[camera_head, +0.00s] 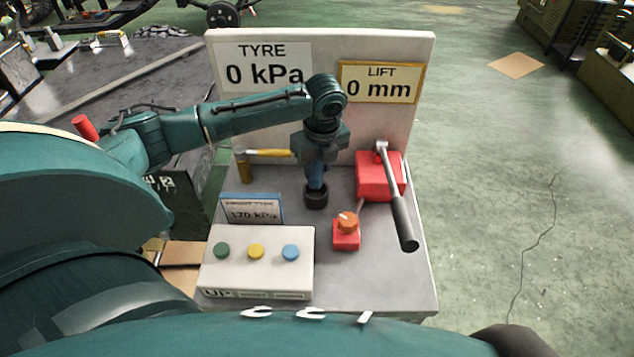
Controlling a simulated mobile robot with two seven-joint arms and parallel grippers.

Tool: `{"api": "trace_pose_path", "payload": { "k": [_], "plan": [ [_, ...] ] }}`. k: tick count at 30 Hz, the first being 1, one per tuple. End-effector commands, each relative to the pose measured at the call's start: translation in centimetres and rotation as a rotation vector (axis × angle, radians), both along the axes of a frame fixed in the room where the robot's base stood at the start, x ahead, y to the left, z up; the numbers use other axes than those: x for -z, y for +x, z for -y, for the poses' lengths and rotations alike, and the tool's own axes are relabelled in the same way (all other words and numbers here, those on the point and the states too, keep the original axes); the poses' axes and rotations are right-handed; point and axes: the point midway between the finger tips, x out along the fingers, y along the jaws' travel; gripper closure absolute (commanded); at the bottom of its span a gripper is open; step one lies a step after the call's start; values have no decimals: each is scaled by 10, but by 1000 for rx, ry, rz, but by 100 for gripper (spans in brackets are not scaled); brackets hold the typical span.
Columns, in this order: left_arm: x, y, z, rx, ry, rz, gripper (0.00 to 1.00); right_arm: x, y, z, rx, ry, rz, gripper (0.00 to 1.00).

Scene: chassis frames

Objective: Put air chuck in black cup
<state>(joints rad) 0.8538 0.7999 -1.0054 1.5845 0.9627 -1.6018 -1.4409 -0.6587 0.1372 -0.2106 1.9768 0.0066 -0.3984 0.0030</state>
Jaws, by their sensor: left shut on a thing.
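Most of the piece is hidden by the gripper. Its lower end is at the mouth of the black cup (316,199), which stands upright on the grey bench. I cannot tell how deep the piece sits in the cup. My right gripper is not in view.
A brass post with a yellow handle (268,153) stands left of the gripper. A red box with a lever (378,178) and a red block with an orange knob (346,236) stand right. A white button box (257,279) is in front. The back panel (325,44) rises behind.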

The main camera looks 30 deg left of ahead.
Motion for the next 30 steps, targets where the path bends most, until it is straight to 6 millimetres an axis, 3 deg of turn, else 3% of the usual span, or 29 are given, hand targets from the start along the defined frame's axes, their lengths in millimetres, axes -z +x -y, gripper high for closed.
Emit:
{"api": "trace_pose_path", "payload": {
  "k": [13, 20, 21, 30],
  "plan": [
    [50, 0, 0, -1, 0, -1, 100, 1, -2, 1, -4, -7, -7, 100],
    [55, 0, 0, 0, 0, 2, 100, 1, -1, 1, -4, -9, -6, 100],
    [56, 0, 0, 0, 0, 1, 69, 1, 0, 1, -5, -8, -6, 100],
    [55, 0, -1, -1, 0, 1, 48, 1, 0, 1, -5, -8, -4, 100]
  ]
}}
